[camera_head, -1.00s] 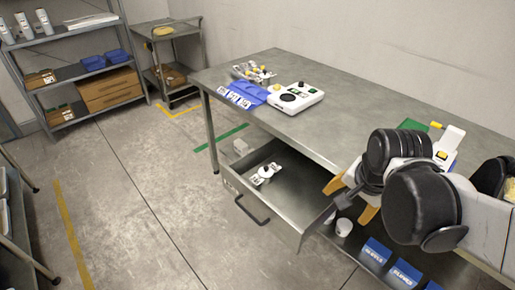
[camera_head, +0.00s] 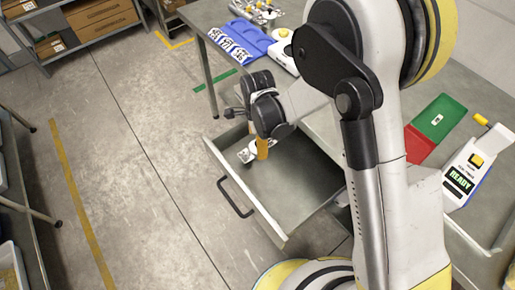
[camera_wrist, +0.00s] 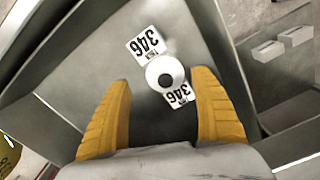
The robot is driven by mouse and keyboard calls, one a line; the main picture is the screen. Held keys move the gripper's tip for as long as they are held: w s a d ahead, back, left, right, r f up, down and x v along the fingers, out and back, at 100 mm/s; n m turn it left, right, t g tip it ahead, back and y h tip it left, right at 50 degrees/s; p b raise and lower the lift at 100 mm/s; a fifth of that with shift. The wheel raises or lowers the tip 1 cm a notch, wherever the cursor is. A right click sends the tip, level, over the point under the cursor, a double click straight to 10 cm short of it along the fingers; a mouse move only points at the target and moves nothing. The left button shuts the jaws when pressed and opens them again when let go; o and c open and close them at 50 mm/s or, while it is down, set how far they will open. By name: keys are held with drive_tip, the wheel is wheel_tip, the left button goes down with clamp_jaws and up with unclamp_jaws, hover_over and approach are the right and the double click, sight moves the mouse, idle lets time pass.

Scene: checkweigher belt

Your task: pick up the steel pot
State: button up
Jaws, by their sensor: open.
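A small round pale pot (camera_wrist: 165,73) with a dark round centre, which I take to be the steel pot, stands in the open drawer (camera_head: 300,187). In the wrist view it lies between and just beyond my two yellow fingertips, with white tags printed 346 (camera_wrist: 146,46) on either side of it. My gripper (camera_wrist: 162,84) is open and empty, pointing down over the drawer. In the head view my gripper (camera_head: 262,149) hangs over the drawer's far left part and mostly hides the pot. I cannot tell the exact height gap.
The drawer's metal walls and black handle (camera_head: 234,197) surround the spot; its near part is bare. On the bench are a blue tray (camera_head: 240,38), a red and green panel (camera_head: 436,120) and a READY display unit (camera_head: 470,168).

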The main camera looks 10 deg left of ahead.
drive_tip(key=f+b, duration=0.1)
drive_tip(key=f, duration=0.1)
drive_tip(key=f+b, duration=0.1)
drive_tip(key=f, duration=0.1)
drive_tip(key=f+b, duration=0.1)
drive_tip(key=f, duration=0.1)
drive_tip(key=shift+w+a+f, duration=0.3)
drive_tip(key=shift+f, duration=0.1)
drive_tip(key=shift+r, duration=0.1)
drive_tip(key=shift+c, duration=0.2)
drive_tip(key=c, duration=1.3)
